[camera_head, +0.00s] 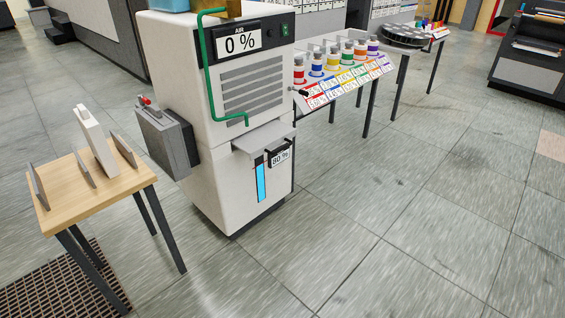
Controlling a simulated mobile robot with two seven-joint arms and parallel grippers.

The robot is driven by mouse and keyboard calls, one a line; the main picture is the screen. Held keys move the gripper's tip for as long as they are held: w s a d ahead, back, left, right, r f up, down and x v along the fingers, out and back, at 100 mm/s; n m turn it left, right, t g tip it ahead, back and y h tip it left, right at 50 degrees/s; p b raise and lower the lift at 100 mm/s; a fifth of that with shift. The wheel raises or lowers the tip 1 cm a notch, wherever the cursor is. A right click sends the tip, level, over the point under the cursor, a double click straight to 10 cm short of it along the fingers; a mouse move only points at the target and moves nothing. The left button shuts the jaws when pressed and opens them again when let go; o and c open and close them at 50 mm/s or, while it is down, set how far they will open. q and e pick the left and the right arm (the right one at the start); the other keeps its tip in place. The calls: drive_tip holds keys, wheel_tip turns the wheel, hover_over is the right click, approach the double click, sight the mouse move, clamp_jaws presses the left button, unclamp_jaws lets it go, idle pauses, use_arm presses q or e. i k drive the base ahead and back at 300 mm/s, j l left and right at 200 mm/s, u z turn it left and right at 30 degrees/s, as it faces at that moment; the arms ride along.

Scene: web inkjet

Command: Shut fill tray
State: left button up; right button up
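A tall white cabinet (216,176) stands left of centre. A flat grey tray or shelf (262,137) juts out from its front at mid height, below the vent slots; it appears to be the fill tray and looks pulled out. A black handle (280,148) and an "80 %" label (280,158) are at its right end. Below the tray, a blue level strip (261,183) shows on the cabinet front. The tray's inside cannot be made out from here. Neither of my grippers is in view.
A green bent bar (207,65) crosses the cabinet front beside a "0 %" display (239,40). A grey box (167,140) is on its left side. A wooden table (95,188) stands left; a rack of coloured bottles (340,65) stands behind right. Floor at centre right is clear.

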sight(260, 140)
drive_tip(key=i+j+u, duration=0.1)
drive_tip(key=i+u, duration=0.15)
drive_tip(key=i, duration=1.55)
